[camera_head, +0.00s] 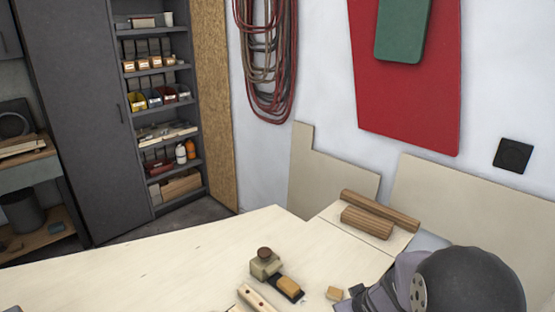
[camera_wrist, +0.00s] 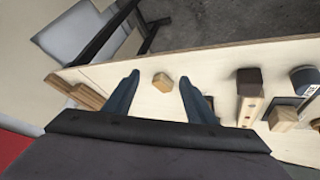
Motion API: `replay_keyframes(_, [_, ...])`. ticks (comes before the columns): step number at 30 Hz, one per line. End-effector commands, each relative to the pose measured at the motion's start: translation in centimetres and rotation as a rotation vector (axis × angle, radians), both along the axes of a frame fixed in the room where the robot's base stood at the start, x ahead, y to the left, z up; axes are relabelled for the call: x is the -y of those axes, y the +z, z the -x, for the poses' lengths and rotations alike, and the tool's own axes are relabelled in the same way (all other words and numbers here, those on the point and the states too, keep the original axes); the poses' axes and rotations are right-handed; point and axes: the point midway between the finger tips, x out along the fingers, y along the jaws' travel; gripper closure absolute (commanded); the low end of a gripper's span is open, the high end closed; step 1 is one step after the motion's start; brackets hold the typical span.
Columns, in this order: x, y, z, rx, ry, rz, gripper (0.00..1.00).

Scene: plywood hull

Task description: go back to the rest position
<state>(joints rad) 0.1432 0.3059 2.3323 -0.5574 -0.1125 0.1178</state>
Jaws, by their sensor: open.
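My gripper (camera_wrist: 158,98) shows in the wrist view with its two dark blue fingers spread apart. A small wooden block (camera_wrist: 163,80) lies on the plywood table (camera_wrist: 222,64) beyond and between the fingertips in that view, with a gap to each finger. In the head view a dark, rounded part of my arm (camera_head: 465,282) fills the lower right corner, and the gripper's fingers are not visible there. The same small block appears to lie just left of it (camera_head: 334,293).
On the table (camera_head: 150,262) are a wooden-topped tool (camera_head: 264,264), a dark piece carrying a wooden block (camera_head: 289,285) and a pale wooden bar (camera_head: 257,298). The table's left part is clear. A shelf cabinet (camera_head: 75,110) stands behind.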

Motion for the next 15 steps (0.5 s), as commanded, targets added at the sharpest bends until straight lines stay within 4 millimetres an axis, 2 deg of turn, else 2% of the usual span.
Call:
replay_keyframes(4, [0.1, 1.0, 6.8, -0.182, -0.143, 0.009, 0.49])
replay_keyframes(9, [-1.7, 1.7, 14.4, -0.385, -0.248, -0.037, 0.49])
replay_keyframes(12, [-3.0, 2.0, 17.8, -0.478, -0.279, -0.07, 0.49])
replay_keyframes(15, [-4.0, 2.3, 20.2, -0.544, -0.295, -0.096, 0.49])
